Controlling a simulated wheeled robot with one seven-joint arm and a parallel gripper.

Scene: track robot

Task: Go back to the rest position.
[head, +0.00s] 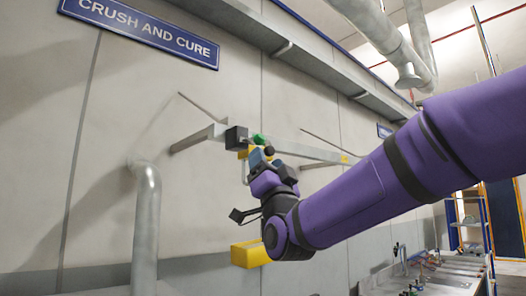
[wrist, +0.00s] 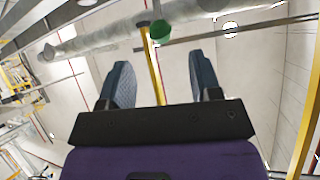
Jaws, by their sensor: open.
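My purple arm reaches in from the right in the head view. My gripper (head: 258,150) is at its end, raised in front of the wall, beside a grey rail. In the wrist view my gripper (wrist: 162,85) is open, with two blue-grey fingers wide apart. A yellow bar (wrist: 152,65) shows between the fingers, and a green round knob (wrist: 161,33) shows beyond them. The green knob also shows near the gripper in the head view (head: 258,139). I cannot tell whether a finger touches the bar; nothing is clamped.
A grey rail (head: 318,152) on brackets runs along the wall. A grey pipe (head: 147,225) stands at the left. A yellow box (head: 249,254) is below the wrist. A sign (head: 140,30) reads "CRUSH AND CURE". A bench (head: 425,278) with small fittings is at the lower right.

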